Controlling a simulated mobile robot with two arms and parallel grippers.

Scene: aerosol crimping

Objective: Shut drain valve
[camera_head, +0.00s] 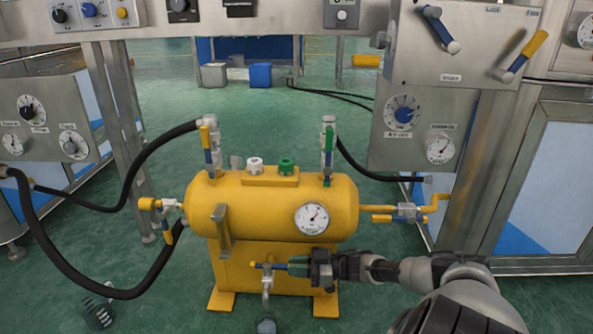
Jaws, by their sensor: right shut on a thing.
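The yellow tank (270,208) stands on a yellow base in the middle. Under it, at the front, the drain valve (267,284) hangs on a short vertical metal pipe. Its blue and yellow lever (272,266) lies about level, across the pipe. My right gripper (298,266) reaches in from the lower right and is shut on the lever's right end, which its fingers hide.
A round gauge (312,218) sits on the tank front, above my right gripper. Black hoses (100,290) loop at the left. Side valves (405,213) stick out at right. Metal cabinets flank the tank. A small dark object (98,314) is at the lower left.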

